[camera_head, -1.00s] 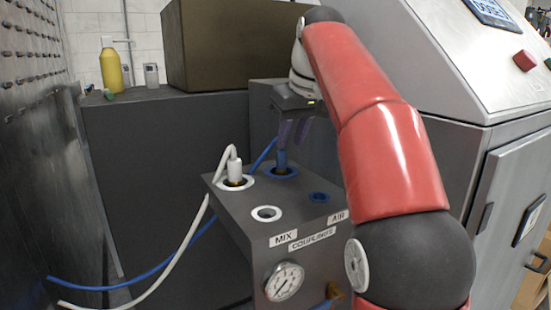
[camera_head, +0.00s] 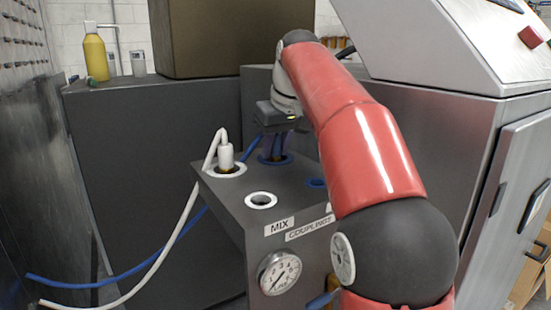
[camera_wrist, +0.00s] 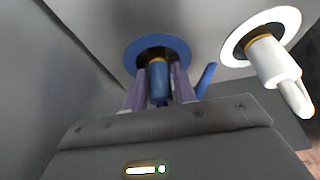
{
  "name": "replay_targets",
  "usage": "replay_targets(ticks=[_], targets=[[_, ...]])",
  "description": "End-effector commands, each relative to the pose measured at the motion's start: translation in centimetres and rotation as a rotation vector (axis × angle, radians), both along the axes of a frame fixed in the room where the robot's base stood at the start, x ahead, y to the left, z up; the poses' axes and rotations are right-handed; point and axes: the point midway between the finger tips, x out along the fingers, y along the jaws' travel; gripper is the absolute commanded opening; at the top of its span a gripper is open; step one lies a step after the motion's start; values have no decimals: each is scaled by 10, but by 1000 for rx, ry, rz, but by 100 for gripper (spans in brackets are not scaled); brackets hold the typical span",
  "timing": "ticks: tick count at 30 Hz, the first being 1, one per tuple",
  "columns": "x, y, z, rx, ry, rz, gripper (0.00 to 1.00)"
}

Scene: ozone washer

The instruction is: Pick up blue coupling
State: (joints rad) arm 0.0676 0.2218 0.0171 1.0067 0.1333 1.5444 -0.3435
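The blue coupling (camera_wrist: 158,84) stands upright in a blue-ringed socket (camera_wrist: 178,46) on top of the grey coupling box (camera_head: 225,205). My gripper (camera_wrist: 159,82) is lowered over it, with one purple finger on each side of the coupling. The fingers look apart, though any gap to the coupling is very small. In the head view my gripper (camera_head: 275,140) sits low above the back of the box and hides most of the coupling. A blue hose (camera_wrist: 205,79) shows beside the right finger in the wrist view.
A white coupling (camera_head: 226,158) with a white hose stands in the white-ringed socket to the left. An empty white-ringed socket (camera_head: 261,200) and a blue-ringed one (camera_head: 316,183) lie in front. A steel cabinet (camera_head: 475,150) stands at right.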

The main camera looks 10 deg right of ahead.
Motion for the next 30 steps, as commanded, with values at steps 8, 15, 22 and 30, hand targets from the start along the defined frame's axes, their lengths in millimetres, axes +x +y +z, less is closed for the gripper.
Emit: replay_targets(ticks=[8,15,22,30], targets=[[0,0,1,0,0,0,8],[0,0,2,0,-1,0,0],[-1,3,8,0,-1,2,0],[0,4,53,-1,-3,1,0]])
